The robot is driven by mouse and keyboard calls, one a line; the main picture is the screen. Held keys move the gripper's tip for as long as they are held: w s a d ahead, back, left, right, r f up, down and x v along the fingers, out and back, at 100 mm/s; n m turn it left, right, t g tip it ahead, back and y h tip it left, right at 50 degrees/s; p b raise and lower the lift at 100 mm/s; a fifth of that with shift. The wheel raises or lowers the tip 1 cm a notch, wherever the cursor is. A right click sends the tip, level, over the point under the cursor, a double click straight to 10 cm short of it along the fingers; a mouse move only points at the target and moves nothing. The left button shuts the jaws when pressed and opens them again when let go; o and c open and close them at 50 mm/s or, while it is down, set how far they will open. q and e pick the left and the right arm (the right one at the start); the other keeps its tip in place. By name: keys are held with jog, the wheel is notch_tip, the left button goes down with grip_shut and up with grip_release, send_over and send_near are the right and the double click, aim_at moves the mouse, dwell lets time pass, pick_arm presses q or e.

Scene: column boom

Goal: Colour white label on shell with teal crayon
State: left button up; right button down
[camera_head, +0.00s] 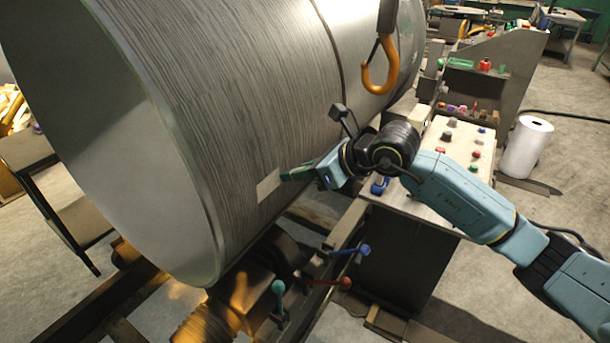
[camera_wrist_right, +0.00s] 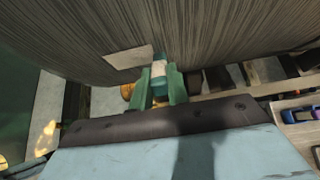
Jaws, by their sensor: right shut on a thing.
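The shell (camera_head: 220,80) is a large grey cylinder lying on its side. Its pale, roughly square label (camera_head: 268,185) is on the lower part of the curved side and shows no teal mark that I can make out. My right gripper (camera_head: 290,176) is just right of the label. In the right wrist view, its green fingers (camera_wrist_right: 159,92) are shut on the teal crayon (camera_wrist_right: 159,84), which has a pale band. The crayon's far end is beside the right edge of the label (camera_wrist_right: 129,58); I cannot tell whether it touches. My left gripper is not in view.
An orange hook (camera_head: 379,75) hangs in front of the shell, above my right wrist. A control panel (camera_head: 424,205) with coloured buttons stands below my right arm. Levers with coloured knobs (camera_head: 279,287) rise under the shell. A white roll (camera_head: 526,147) stands on the floor at right.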

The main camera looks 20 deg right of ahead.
jog(key=shift+s+a+r, duration=0.5)
jog(key=shift+s+a, duration=2.15)
jog(key=shift+a, duration=0.85)
jog(key=shift+w+d+b, duration=0.4)
jog(key=shift+w+d, duration=0.5)
jog(key=shift+d, duration=0.25)
jog(key=shift+w+d+b, duration=0.45)
jog(key=shift+w+d, duration=0.4)
jog(key=shift+d, duration=0.35)
jog(key=shift+w+d+b, duration=0.4)
jog(key=shift+w+d, duration=0.5)
jog(key=shift+d, duration=0.25)
jog(key=s+a, duration=0.5)
jog(key=a, duration=0.2)
jog(key=shift+s, duration=0.2)
